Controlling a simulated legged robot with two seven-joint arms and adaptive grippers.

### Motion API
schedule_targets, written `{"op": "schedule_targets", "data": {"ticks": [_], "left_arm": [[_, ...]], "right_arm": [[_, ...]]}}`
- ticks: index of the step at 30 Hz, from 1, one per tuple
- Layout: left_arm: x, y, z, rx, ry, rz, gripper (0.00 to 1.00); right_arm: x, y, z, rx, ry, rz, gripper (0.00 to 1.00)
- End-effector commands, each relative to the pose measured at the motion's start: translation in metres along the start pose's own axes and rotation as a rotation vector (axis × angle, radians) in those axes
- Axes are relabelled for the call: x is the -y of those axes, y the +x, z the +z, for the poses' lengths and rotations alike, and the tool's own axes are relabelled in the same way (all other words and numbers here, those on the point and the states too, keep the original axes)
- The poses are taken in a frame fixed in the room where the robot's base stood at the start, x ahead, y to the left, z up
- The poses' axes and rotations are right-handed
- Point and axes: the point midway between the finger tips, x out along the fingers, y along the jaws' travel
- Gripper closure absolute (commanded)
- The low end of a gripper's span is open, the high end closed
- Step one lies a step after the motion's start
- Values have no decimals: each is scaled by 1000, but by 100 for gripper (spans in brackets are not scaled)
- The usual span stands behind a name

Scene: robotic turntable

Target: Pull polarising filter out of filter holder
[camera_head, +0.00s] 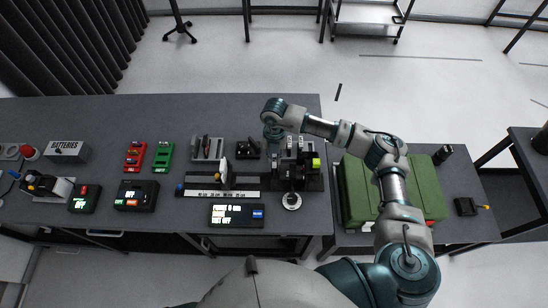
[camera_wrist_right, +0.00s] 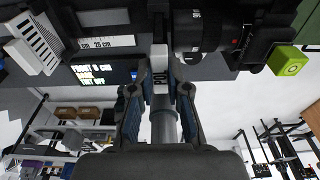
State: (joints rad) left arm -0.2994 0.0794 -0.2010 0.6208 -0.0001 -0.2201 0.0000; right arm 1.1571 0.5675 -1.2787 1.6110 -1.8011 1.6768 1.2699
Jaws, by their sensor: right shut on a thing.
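The polarising filter (camera_wrist_right: 160,64) shows in the right wrist view as a pale upright strip with a dark part marked "POL" below it. My right gripper (camera_wrist_right: 160,84) is shut on it, one finger on each side. The strip's far end is beside a black barrel (camera_wrist_right: 203,26); I cannot tell whether it is still seated in the holder. In the head view my right gripper (camera_head: 274,146) points down at the dark optical assembly (camera_head: 295,182) at the bench's right end, and the filter is too small to make out. My left gripper is not in view.
A yellow-green block (camera_head: 316,163) sits on the assembly's right. A rail with a white plate (camera_head: 223,171) and a slotted grey rack (camera_head: 207,149) are to its left. A lit display (camera_head: 237,215) lies in front. A green case (camera_head: 354,195) stands to the right.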

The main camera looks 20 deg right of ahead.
Motion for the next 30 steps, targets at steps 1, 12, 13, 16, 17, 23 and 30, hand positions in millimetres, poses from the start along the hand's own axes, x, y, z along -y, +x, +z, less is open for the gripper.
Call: {"op": "schedule_targets", "data": {"ticks": [1, 12, 13, 16, 17, 23, 30], "left_arm": [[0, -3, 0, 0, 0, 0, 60], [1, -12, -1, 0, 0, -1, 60], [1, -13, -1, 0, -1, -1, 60], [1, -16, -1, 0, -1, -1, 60], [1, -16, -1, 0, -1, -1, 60], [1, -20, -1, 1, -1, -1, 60], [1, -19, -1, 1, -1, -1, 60]], "right_arm": [[0, -4, 0, 1, 0, 1, 100], [0, -20, -2, 1, 0, 1, 100], [0, -22, -2, 1, 0, 1, 100], [0, -26, -3, 1, 0, 1, 100], [0, -27, -3, 1, 0, 1, 100], [0, -33, -4, 0, 0, 1, 100], [0, -32, -4, 0, 0, 1, 100]]}}
